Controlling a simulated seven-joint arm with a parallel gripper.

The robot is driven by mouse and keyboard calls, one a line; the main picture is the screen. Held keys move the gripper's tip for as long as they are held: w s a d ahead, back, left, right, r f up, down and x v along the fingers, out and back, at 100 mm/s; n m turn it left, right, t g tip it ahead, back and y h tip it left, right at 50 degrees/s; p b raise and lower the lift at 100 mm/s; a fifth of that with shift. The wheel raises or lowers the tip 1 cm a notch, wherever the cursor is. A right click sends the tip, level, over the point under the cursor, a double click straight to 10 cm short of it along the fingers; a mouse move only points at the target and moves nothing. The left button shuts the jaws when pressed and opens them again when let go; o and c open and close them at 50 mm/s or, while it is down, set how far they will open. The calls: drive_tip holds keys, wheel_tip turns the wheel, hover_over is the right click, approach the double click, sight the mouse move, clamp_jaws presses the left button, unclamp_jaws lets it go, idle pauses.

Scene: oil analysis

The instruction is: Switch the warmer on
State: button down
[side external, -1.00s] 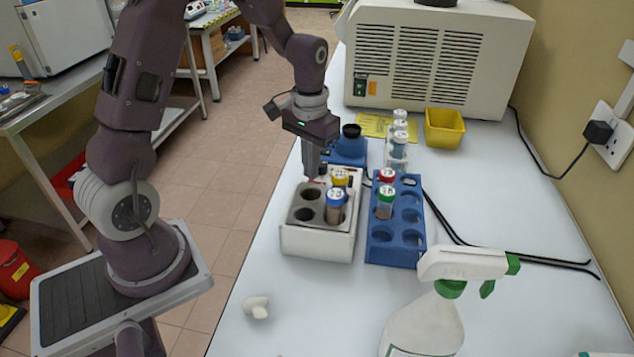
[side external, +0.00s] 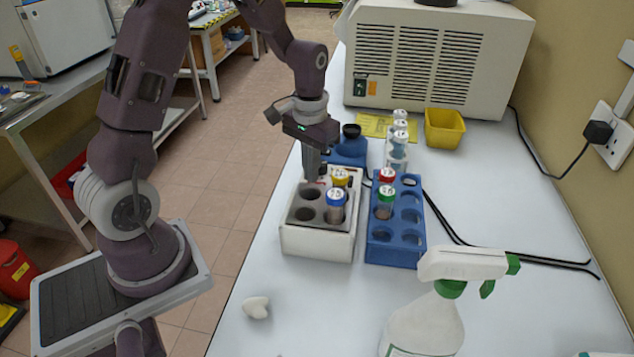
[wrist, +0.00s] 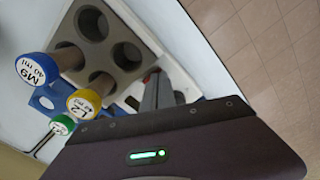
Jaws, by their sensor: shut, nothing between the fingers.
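The warmer (side external: 315,243) is a white box with a grey top of round wells, on the bench in the side view. It also shows in the wrist view (wrist: 127,16). A blue-capped tube (side external: 336,194) and a yellow-capped tube (side external: 340,177) stand in its wells; other wells are empty. My gripper (side external: 312,179) is shut and empty, pointing down at the warmer's back left end. In the wrist view its fingers (wrist: 158,95) are beside the warmer's end. A small dark and reddish detail lies near the fingertips; I cannot tell whether they touch it.
A blue rack (side external: 381,250) with red- and green-capped tubes stands right of the warmer. Behind are a dark-capped blue item (side external: 350,145), more tubes, a yellow tray (side external: 444,128) and a large vented machine (side external: 430,60). A spray bottle (side external: 430,325) stands in front. Black cables cross the right.

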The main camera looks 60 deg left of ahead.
drive_tip(key=shift+f, duration=0.45)
drive_tip(key=shift+r, duration=3.55)
drive_tip(key=s+d+r+m+t, duration=0.1)
drive_tip(key=s+d+r+t, duration=0.1)
drive_tip(key=s+d+r, duration=0.6)
drive_tip(key=s+d+r+m+t, duration=0.1)
drive_tip(key=s+r, duration=0.1)
drive_tip(key=s, duration=0.4)
drive_tip(key=s+d+r+m+t, duration=0.1)
drive_tip(key=s+d+r+t, duration=0.1)
drive_tip(key=s, duration=0.4)
drive_tip(key=shift+t, duration=0.3)
